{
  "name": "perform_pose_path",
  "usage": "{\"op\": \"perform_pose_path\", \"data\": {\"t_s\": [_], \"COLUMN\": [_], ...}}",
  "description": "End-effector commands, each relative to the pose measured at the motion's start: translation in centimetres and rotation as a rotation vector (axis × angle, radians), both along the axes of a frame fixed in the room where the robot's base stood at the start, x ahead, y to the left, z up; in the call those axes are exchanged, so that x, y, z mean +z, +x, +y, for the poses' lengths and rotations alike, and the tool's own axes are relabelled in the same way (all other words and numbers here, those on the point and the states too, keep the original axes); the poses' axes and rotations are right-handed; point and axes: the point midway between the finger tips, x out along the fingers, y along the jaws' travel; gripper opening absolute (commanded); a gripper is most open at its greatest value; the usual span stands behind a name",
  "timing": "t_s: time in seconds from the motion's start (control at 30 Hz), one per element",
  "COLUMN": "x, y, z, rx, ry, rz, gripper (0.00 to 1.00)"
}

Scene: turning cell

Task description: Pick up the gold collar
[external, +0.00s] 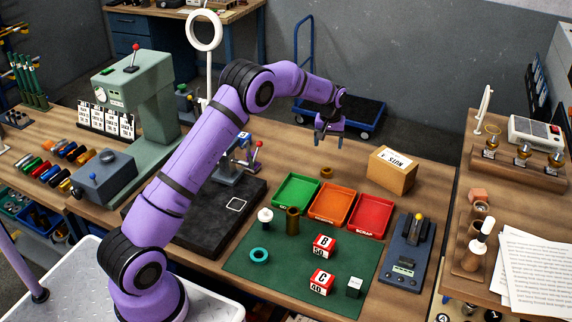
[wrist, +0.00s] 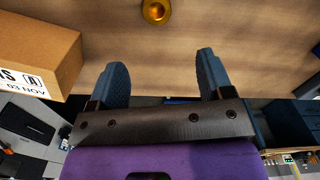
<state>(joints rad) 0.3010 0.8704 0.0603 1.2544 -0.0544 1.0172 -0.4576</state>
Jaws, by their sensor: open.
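The gold collar (wrist: 155,11) is a small round brass ring at the top edge of the wrist view, lying on the wooden bench. In the external view the collar (external: 326,173) sits behind the orange tray, apart from it. My gripper (external: 329,142) is above the bench, behind and higher than the collar. In the wrist view my gripper (wrist: 161,60) has its two dark blue fingers wide apart with nothing between them. The collar lies beyond the fingertips and is not touched.
A cardboard box (external: 392,170) stands right of the collar. Green (external: 277,190), orange (external: 318,215) and red (external: 358,224) trays lie in front of it. A brass cylinder (external: 292,222) stands by the trays. A press (external: 238,170) is at left. Bare wood surrounds the collar.

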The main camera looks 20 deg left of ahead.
Motion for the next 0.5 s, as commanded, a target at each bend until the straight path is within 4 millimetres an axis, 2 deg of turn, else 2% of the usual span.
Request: {"op": "perform_pose_path", "data": {"t_s": [0.17,0.4,0.5], "x": [-1.5,-4.9,-5.7], "y": [0.0,-0.1,-0.1], "z": [-0.1,-0.1,-0.1], "rx": [0.0,0.0,0.0], "ry": [0.001,0.001,0.001], "rz": [0.002,0.003,0.002], "gripper": [0.73,0.73,0.73]}}
